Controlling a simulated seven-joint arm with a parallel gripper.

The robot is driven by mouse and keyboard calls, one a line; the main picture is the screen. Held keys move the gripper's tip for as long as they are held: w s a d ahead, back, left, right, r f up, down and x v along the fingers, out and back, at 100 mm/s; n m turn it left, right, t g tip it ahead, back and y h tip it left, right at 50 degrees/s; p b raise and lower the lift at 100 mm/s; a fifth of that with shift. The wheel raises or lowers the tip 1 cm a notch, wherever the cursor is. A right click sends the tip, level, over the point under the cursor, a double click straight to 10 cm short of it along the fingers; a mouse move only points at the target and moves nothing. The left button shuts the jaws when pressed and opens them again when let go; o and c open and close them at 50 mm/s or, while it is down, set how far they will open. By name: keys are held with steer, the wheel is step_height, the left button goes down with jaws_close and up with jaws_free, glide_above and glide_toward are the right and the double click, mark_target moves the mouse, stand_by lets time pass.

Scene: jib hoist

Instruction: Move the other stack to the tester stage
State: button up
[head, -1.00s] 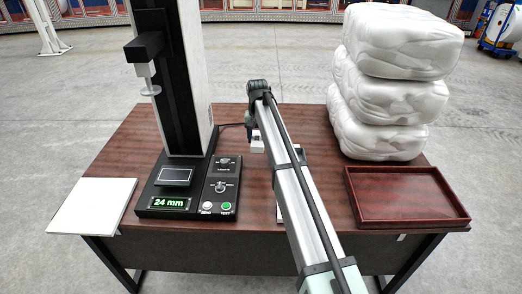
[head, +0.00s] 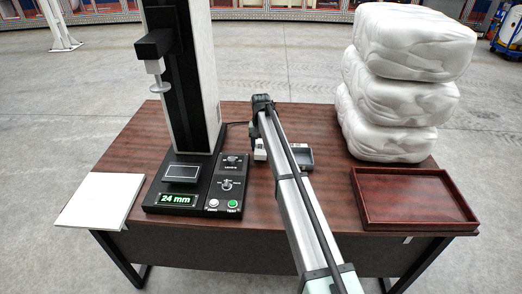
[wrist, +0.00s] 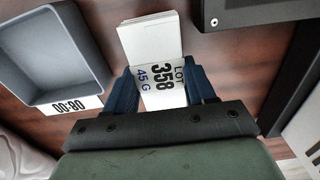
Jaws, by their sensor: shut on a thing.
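My gripper (wrist: 168,88) has blue fingers shut on a stack of white cards (wrist: 150,38). A label on it reads "LOT 358 45 G" in the wrist view. In the head view my arm hides most of the gripper, and a small pale part of the stack or its surroundings shows at the arm's end. The tester stage (head: 182,172) is a small dark plate on the tester base, left of my gripper. The tester (head: 205,90) stands above it with a raised round plunger (head: 161,88). I cannot make out a second stack.
A grey tray (head: 300,157), empty in the wrist view (wrist: 62,52), lies beside my gripper. The control panel (head: 228,185) stands between stage and arm. A white board (head: 100,200) lies at left. A brown tray (head: 415,200) and wrapped white bales (head: 395,90) are at right.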

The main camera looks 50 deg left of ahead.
mark_target(261, 146)
steer(key=shift+f, duration=1.2)
steer(key=shift+f, duration=0.15)
steer(key=o, duration=1.1)
steer(key=shift+c, duration=0.2)
step_height(261, 146, up, 11)
steer(key=shift+r, duration=0.15)
steer(key=shift+o, duration=0.5)
steer(key=shift+r, duration=0.5)
